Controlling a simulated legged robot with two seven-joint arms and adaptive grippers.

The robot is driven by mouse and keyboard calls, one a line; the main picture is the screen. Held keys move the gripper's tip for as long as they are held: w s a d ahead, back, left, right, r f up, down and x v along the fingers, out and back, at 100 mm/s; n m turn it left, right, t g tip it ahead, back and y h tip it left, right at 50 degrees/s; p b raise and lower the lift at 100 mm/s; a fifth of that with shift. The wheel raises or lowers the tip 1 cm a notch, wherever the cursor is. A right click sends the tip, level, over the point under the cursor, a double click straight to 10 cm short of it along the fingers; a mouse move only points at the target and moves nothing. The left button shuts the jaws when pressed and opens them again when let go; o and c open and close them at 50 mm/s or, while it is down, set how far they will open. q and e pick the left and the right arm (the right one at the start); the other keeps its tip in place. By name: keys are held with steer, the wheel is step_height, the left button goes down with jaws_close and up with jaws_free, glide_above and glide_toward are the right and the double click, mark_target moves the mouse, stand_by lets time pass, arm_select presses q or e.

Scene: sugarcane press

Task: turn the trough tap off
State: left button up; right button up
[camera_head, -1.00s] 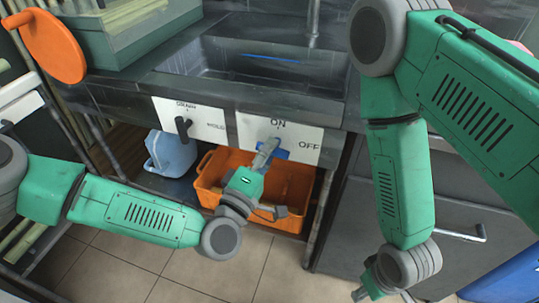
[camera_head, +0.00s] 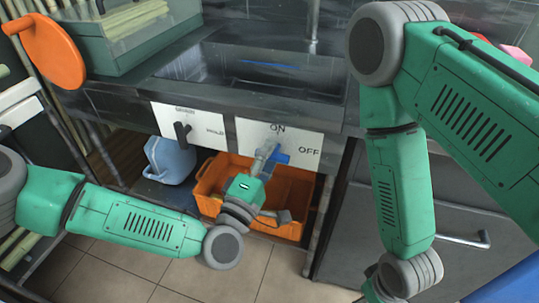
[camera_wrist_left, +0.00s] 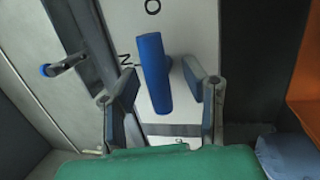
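The blue tap handle (camera_head: 278,156) is on the white plate marked ON and OFF (camera_head: 300,138), at the sink's front. It shows larger in the left wrist view (camera_wrist_left: 155,72). My left gripper (camera_head: 264,156) is at the handle. In the left wrist view its two fingers (camera_wrist_left: 163,82) stand apart on either side of the handle, with gaps visible, so it is open. My right gripper (camera_head: 372,290) shows only in part at the bottom edge, and its fingers cannot be made out.
A second white plate with a dark knob (camera_head: 182,131) is to the left. Below are an orange crate (camera_head: 290,185) and a light blue jug (camera_head: 168,160). The sink basin (camera_head: 235,68) is above. A grey cabinet with a handle (camera_head: 470,239) is at right.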

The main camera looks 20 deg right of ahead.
arm_select(q)
steer(key=shift+a, duration=0.1)
steer(key=shift+s+a+f, duration=0.15)
steer(key=shift+s+a, duration=0.1)
steer(key=v, duration=1.1)
steer(key=shift+s+d+f, duration=0.1)
steer(key=shift+s, duration=0.05)
